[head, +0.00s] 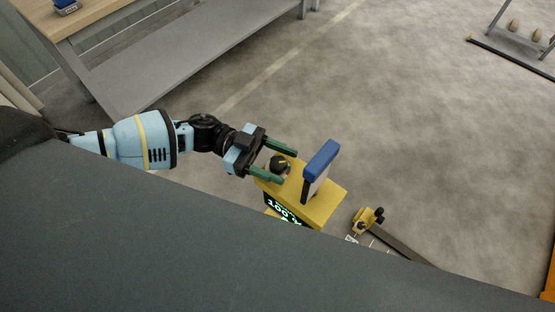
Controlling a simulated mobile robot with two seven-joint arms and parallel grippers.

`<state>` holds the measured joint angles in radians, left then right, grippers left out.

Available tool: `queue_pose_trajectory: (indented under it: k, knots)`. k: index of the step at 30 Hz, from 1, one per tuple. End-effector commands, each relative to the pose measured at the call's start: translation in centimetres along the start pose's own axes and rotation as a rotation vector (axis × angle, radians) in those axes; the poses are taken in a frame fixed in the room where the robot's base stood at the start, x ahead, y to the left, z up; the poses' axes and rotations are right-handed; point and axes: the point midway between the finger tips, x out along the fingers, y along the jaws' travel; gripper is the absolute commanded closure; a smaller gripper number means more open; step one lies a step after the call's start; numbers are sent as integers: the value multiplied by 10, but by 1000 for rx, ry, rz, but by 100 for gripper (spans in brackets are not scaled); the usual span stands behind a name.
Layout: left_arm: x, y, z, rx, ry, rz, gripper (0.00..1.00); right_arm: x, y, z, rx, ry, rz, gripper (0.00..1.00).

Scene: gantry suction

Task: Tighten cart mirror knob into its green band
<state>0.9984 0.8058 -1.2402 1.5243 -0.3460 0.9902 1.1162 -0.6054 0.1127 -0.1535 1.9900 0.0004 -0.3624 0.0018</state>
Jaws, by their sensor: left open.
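A yellow cart box (323,206) stands below the middle of the head view. A black knob (278,161) sits on its top at the left end. A blue-topped upright piece (321,159), perhaps the mirror, rises beside the knob to the right. My left gripper (281,163) comes in from the left. Its green fingers are open, one on each side of the knob, and I cannot tell whether they touch it. No green band can be made out on the knob. My right gripper is out of view.
A lit display (284,213) with digits is on the box's front side. A small yellow device (366,222) is on the floor to the right. A bench with a grey shelf (190,62) stands at the back left. The concrete floor at right is mostly clear.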

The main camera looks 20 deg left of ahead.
Motion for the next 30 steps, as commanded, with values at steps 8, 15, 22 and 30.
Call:
queue_pose_trajectory:
  k: [8, 15, 22, 30]
  knots:
    - [0, 0, 0, 0, 0, 0, 66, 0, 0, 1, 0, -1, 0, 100]
    - [0, 0, 0, 0, 0, 3, 87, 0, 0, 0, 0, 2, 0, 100]
    - [0, -2, 2, 0, 1, 109, 87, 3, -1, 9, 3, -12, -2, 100]
    - [0, -1, 1, -1, -1, 194, 87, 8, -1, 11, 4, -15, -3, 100]
